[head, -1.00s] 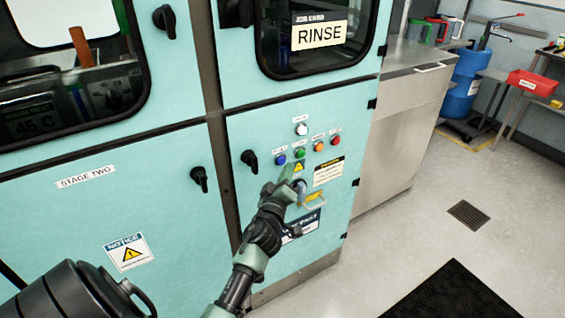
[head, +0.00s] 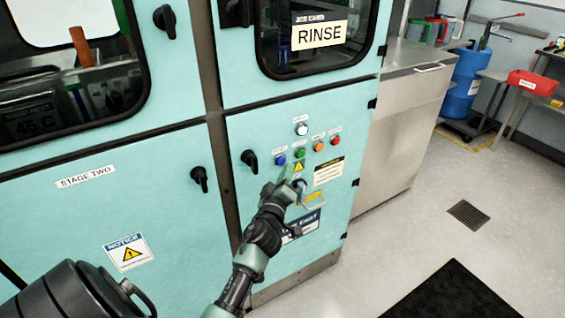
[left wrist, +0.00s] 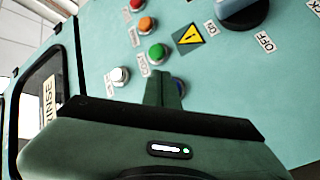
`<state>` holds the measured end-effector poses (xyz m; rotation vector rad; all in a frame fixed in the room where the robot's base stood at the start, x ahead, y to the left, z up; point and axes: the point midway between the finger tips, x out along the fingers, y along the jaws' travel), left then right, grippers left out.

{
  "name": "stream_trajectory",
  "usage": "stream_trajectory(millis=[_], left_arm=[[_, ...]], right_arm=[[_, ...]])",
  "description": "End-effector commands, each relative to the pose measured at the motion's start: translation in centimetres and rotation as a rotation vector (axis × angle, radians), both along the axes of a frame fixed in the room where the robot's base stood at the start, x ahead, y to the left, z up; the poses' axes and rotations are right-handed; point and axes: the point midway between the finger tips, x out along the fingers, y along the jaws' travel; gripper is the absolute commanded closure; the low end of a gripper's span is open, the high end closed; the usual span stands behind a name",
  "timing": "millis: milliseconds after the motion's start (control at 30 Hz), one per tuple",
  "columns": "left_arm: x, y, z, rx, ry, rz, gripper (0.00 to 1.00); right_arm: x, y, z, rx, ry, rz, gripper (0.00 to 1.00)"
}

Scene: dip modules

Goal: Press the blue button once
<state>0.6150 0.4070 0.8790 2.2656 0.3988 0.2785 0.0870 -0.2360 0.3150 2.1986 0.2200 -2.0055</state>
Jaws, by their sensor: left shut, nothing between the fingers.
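The blue button (head: 281,160) is the leftmost in a row on the teal machine's lower door panel. My left gripper (head: 285,173) is shut and empty, its tips just below the blue button in the head view. In the left wrist view, the shut fingers (left wrist: 167,88) point at the panel, and the blue button (left wrist: 179,86) shows only in part, beside and behind the fingertips. Whether the tips touch it I cannot tell. The right gripper is not in view.
Close by are a green button (head: 300,153), an orange button (head: 318,146), a red button (head: 335,140) and a white button (head: 302,129). A black rotary knob (head: 250,160) sticks out left of the blue button.

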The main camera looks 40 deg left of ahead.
Motion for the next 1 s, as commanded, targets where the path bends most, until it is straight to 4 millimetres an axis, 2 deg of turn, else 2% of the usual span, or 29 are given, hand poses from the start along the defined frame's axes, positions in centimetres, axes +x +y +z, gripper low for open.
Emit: stream_trajectory(millis=[1000], left_arm=[[0.33,0.79,0.04,0.000,-0.001,-0.001,1.00]], right_arm=[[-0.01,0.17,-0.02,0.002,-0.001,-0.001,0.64]])
